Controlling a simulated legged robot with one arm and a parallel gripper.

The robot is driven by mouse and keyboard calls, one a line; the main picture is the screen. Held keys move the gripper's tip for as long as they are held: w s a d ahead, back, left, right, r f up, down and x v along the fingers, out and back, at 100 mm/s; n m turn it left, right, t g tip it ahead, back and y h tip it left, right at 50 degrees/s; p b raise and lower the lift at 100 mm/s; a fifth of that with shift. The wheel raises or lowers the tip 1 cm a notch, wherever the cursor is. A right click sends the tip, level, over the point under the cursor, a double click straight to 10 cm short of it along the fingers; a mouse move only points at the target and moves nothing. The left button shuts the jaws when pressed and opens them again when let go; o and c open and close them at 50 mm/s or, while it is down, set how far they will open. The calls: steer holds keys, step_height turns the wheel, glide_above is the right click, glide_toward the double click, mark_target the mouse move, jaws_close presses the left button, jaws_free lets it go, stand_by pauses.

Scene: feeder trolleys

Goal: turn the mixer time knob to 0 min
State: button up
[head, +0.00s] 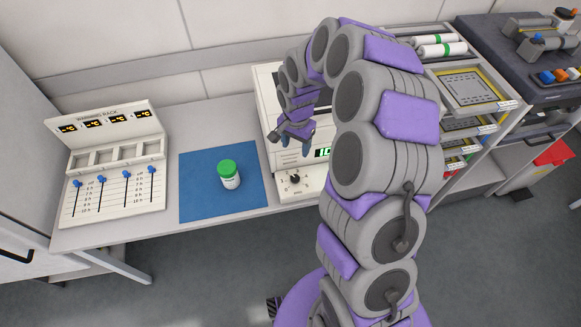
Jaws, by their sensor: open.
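The mixer (266,90) is a cream box on the bench, mostly hidden behind my arm. A green digital display (322,153) on its front is partly covered by my arm, so its full reading cannot be told. A black knob (294,179) sits on the low front panel (290,192) below it, with small markings around it too small to read. My gripper (296,146) is open and empty, in front of the mixer face and above the knob, apart from it.
A warming rack (108,180) with several blue sliders stands at the left. A green-capped jar (229,174) stands on a blue mat (198,197) left of the mixer. Feeder trolleys with trays (466,88) and a red bin (551,155) are at the right.

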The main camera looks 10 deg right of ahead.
mark_target(295, 177)
step_height(295, 177, down, 17)
steer(key=shift+f+b, duration=0.15)
steer(key=shift+b, duration=0.85)
steer(key=c, duration=1)
steer(key=shift+c, duration=0.2)
